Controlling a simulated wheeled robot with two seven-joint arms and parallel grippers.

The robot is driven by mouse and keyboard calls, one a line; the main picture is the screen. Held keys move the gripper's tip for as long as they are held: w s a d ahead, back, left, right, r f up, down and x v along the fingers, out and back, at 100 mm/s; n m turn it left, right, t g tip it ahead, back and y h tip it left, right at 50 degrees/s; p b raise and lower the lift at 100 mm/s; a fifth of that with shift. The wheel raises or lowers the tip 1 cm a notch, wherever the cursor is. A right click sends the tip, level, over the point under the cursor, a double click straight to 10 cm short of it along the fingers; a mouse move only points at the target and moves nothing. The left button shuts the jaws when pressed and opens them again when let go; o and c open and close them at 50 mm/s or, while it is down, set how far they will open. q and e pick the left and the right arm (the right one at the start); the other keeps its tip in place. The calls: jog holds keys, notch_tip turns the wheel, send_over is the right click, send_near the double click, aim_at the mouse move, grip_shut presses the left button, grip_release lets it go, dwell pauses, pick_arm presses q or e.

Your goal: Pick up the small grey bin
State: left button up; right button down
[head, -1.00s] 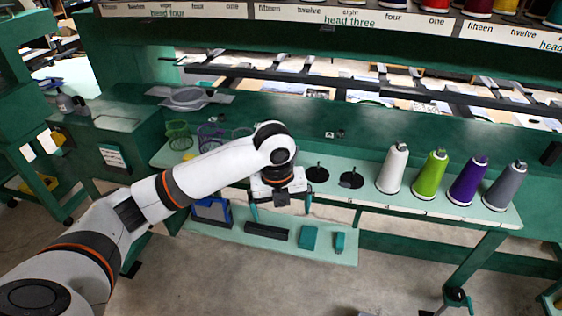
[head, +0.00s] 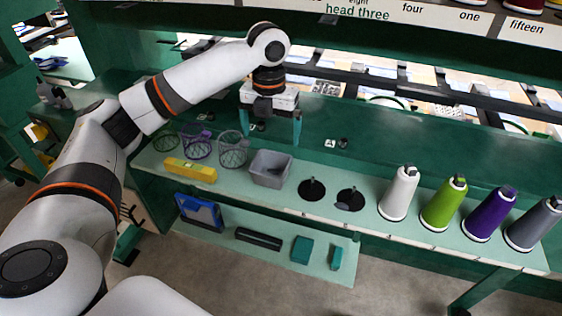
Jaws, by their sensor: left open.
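The small grey bin (head: 269,171) stands upright on the pale green shelf, between a mesh basket and a black thread peg. It is open at the top and looks empty. My left gripper (head: 272,140) is open and empty, its two teal fingers pointing down above and behind the bin in the picture. I see no contact between the fingers and the bin. My right gripper is not in view.
Mesh baskets (head: 232,151) and a yellow block (head: 190,170) are left of the bin. Black pegs (head: 312,189) and thread cones (head: 399,193) are to the right. A lower shelf (head: 220,235) holds a blue case (head: 200,212) and smaller items. A green beam runs behind.

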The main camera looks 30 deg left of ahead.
aim_at(271, 164)
pick_arm(q)
jog(key=f, duration=0.4)
jog(key=f+p, duration=0.1)
jog(key=shift+s+f, duration=0.4)
jog(key=f, duration=0.1)
jog(key=f+p, duration=0.1)
jog(key=f, duration=0.1)
jog(key=w+f, duration=0.1)
jog(key=f, duration=0.1)
jog(key=shift+a, duration=0.25)
jog(key=shift+w+f, duration=0.1)
jog(key=shift+f, duration=0.2)
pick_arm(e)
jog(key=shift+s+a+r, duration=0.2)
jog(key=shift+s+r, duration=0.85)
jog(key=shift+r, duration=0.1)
pick_arm(q)
jog(key=shift+c, duration=0.2)
jog(key=c, duration=1)
jog(key=shift+o, duration=0.2)
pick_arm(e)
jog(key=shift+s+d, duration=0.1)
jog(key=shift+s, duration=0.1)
